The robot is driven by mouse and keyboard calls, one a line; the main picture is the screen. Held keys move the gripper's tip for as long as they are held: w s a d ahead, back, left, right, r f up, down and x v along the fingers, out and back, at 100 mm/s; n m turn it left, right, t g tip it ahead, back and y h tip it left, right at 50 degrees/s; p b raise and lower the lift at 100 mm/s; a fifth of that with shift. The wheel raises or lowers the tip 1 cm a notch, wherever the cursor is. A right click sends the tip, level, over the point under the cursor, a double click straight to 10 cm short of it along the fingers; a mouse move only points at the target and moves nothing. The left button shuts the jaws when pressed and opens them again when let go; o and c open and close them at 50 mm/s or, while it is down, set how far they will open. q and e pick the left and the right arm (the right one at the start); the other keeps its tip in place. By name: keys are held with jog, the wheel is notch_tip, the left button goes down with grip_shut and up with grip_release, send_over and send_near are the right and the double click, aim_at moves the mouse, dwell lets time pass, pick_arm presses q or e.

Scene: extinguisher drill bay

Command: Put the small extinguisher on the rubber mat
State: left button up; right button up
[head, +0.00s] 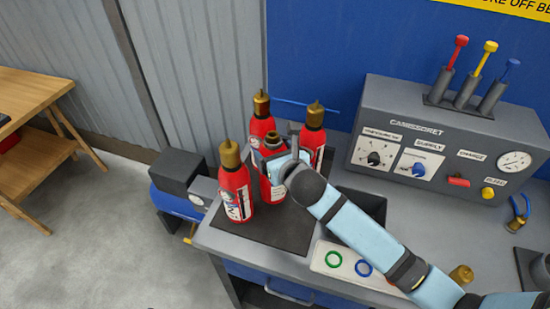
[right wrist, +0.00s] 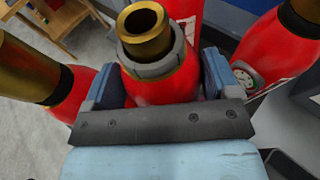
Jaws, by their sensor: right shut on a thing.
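My right gripper (head: 281,160) is shut on a red extinguisher (head: 270,190) with an open brass neck and no valve on top. In the right wrist view this extinguisher (right wrist: 158,88) stands upright between the two fingers. Its base is over the dark rubber mat (head: 285,237) on the bench; I cannot tell if it touches. Three red extinguishers with brass tops surround it: front left (head: 235,190), back (head: 262,122) and right (head: 313,135). The front-left one stands on the mat. The gripper partly hides the held extinguisher. My left gripper is not in view.
A grey control box (head: 455,140) with knobs, a gauge and coloured levers stands at the bench's back right. A white plate with coloured rings (head: 338,261) lies right of the mat. The mat's front part is bare. A wooden table (head: 30,100) stands far left.

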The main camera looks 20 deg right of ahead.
jog(key=shift+f, duration=0.9)
jog(key=o, duration=1.6)
jog(key=shift+f, duration=0.1)
jog(key=shift+c, duration=0.2)
jog(key=b+v, duration=0.1)
jog(key=v, duration=1.1)
jog(key=shift+s, duration=0.15)
